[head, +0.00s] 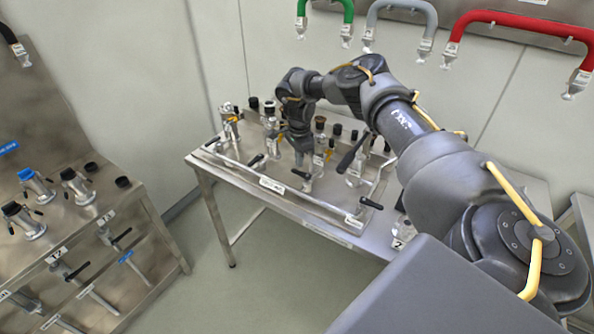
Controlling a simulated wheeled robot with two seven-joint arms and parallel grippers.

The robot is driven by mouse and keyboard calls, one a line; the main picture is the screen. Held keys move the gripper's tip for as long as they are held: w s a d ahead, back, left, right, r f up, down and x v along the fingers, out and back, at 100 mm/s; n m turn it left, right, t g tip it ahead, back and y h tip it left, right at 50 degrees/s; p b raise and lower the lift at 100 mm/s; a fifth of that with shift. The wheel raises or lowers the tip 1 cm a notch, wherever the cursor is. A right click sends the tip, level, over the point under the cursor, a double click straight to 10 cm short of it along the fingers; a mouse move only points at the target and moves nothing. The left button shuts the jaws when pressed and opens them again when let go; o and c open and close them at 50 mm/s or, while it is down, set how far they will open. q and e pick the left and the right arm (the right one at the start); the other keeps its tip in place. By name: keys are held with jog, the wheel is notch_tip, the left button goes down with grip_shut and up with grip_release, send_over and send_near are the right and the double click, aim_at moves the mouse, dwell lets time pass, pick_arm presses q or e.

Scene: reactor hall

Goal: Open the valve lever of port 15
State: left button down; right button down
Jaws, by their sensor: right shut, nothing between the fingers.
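A steel table (215,178) carries a row of valve ports with black-handled levers. One lever (256,160) is left of my right gripper, one lever (301,174) is just below it, and a larger black lever (352,156) is to its right. The number tags are too small to read, so I cannot tell which lever belongs to port 15. My right gripper (304,162) points down among the ports, shut and empty. I cannot tell whether it touches a lever. My right arm hides part of the table's right side. My left gripper is not in view.
A steel bench (150,262) at left holds more ports and levers. Green (347,10), grey (402,6) and red (520,22) hoses hang on the back wall. A pipe (285,194) runs along the table front. The floor between bench and table is clear.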

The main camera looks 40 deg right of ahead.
aim_at(292, 171)
notch_tip(292, 171, down, 3)
jog(key=shift+r+b, duration=0.15)
jog(key=shift+b, duration=0.9)
jog(key=shift+a+r, duration=0.2)
jog(key=shift+a, duration=0.1)
jog(key=shift+w+a, duration=0.1)
jog(key=shift+a, duration=0.2)
jog(key=shift+s+a+r+p, duration=0.1)
jog(key=shift+s+a+p, duration=0.05)
jog(key=shift+a, duration=0.4)
jog(key=shift+s+a+p, duration=0.15)
jog(key=shift+a, duration=0.4)
jog(key=shift+s+a, duration=0.35)
jog(key=shift+a, duration=0.3)
jog(key=shift+s+a+r+p, duration=0.15)
jog(key=shift+s+a+p, duration=0.3)
jog(key=shift+p, duration=0.65)
jog(key=s+p, duration=0.1)
jog(key=s+a+p, duration=0.1)
jog(key=shift+s+p, duration=0.25)
jog(key=shift+p, duration=0.1)
jog(key=shift+f, duration=0.25)
jog(key=shift+w+b, duration=0.35)
jog(key=shift+b, duration=0.25)
jog(key=shift+w+d, duration=0.1)
jog(key=shift+w, duration=0.15)
notch_tip(292, 171, up, 7)
jog(key=p, duration=0.5)
